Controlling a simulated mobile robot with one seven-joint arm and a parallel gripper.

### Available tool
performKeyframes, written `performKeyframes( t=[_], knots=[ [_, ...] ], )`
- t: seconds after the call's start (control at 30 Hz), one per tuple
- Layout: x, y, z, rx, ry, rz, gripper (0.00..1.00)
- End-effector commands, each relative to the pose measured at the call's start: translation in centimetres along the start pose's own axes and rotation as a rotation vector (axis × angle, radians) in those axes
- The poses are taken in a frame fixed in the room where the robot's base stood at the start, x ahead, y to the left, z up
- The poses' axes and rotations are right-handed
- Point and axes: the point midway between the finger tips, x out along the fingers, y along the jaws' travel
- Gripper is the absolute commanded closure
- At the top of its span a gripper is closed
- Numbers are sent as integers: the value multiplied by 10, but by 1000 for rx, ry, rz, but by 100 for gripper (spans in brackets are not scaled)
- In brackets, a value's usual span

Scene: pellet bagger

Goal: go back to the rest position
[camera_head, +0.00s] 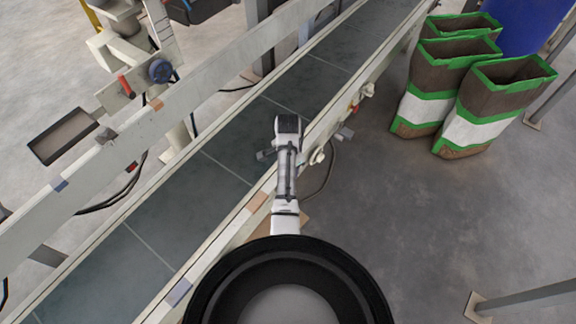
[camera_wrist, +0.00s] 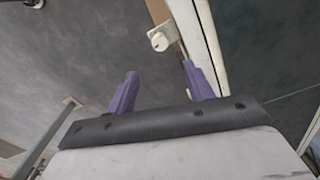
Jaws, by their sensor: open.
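My gripper (camera_wrist: 160,70) shows in the wrist view as two purple fingers set well apart on a dark bar. It is open, with nothing between the fingers. A pale knob-like fitting (camera_wrist: 160,40) on the conveyor's side shows beyond the fingertips, apart from them as far as I can tell. In the head view my arm reaches up the picture from the bottom middle, its end over the near side rail of the conveyor (camera_head: 215,205). The fingers cannot be made out in that view.
The conveyor's pale side rail (camera_head: 340,125) carries small fittings beside my arm. Several open brown sacks (camera_head: 468,70) with green and white bands stand at upper right, by a blue drum (camera_head: 530,22). A dark tray (camera_head: 64,136) lies left.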

Motion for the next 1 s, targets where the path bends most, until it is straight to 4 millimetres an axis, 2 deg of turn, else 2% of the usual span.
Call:
performKeyframes(
  t=[0.13, 0.7, 0.77, 0.87, 0.97, 1.0],
  knots=[
    [-6, 0, 0, 0, 0, 1, 48],
    [-9, -4, 0, -10, 11, -11, 48],
    [-16, -15, 0, -37, 40, -44, 48],
    [-41, -52, 2, -127, 136, -151, 48],
    [-85, -104, 12, -262, 279, -315, 48],
    [-107, -125, 19, -320, 342, -388, 48]
  ],
)
